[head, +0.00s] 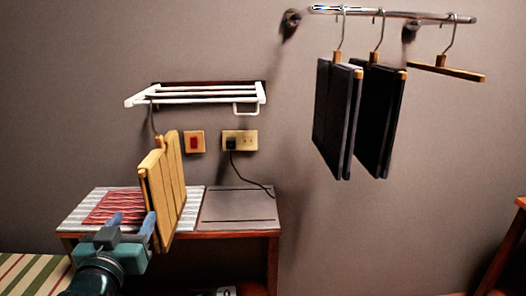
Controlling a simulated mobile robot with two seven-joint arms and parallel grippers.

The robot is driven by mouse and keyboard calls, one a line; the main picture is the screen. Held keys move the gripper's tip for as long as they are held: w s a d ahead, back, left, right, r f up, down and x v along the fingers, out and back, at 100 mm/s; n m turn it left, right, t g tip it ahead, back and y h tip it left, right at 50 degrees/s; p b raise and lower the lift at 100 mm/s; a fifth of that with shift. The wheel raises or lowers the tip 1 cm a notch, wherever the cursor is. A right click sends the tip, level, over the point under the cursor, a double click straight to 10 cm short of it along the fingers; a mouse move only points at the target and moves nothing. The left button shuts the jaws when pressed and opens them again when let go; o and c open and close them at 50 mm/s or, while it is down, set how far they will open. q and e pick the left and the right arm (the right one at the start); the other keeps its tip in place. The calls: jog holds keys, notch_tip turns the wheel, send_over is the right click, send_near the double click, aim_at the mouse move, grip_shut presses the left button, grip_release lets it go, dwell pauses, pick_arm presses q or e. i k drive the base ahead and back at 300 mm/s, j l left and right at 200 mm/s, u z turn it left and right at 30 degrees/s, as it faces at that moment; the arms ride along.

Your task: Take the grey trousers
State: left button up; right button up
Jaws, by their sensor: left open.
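Two pairs of dark folded trousers hang on hangers from the metal rail (400,14) at the upper right. The left pair (333,118) looks dark grey and the right pair (378,120) looks nearly black; the dim light makes the shades hard to tell apart. Tan folded trousers (167,190) hang by a hook from the white rack on the left. My left gripper (132,221), with blue fingertips, is open at the lower left. One fingertip overlaps the lower edge of the tan trousers; I cannot tell if they touch. The dark trousers are well up and right of it. My right gripper is out of view.
An empty hanger (447,68) hangs at the rail's right end. The white rack (198,95) is on the wall above a low table (240,207) with a red striped cloth (113,205). A cord runs from the outlet (242,140). The space below the dark trousers is clear.

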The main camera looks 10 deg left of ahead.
aim_at(339, 84)
jog(key=k+l, duration=0.15)
jog(key=k, duration=0.35)
jog(key=k+l, duration=0.2)
jog(key=k, duration=0.25)
